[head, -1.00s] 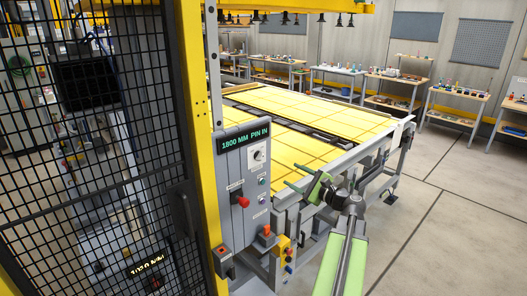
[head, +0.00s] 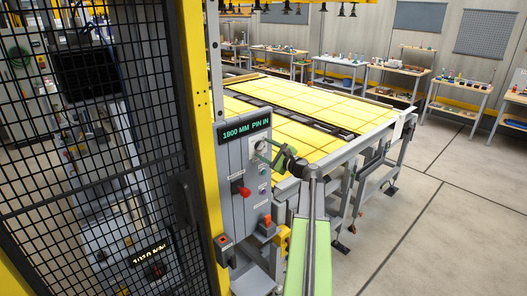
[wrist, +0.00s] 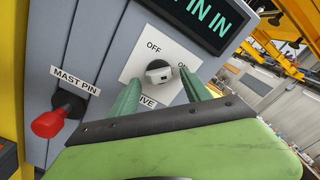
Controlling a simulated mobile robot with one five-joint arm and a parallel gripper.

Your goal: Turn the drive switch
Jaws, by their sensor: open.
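The drive switch (wrist: 160,71) is a dark round knob with a pale grey handle, on a white plate marked OFF and ON. Its plate also shows in the head view (head: 257,144), on the grey control box (head: 237,190) below the display. My gripper (wrist: 160,78) is open, its two green fingers spread to the left and right of the knob. The fingertips reach close to the plate; I cannot tell whether either touches the knob. In the head view, my gripper (head: 270,151) is at the switch and partly covers it. The left finger hides part of the DRIVE label.
A red MAST PIN knob (wrist: 48,124) sticks out left of the switch. The display (head: 246,132) reads 1800 MM PIN IN. A black mesh fence (head: 90,150) with a yellow post stands left. The yellow-topped table (head: 350,105) lies behind my arm.

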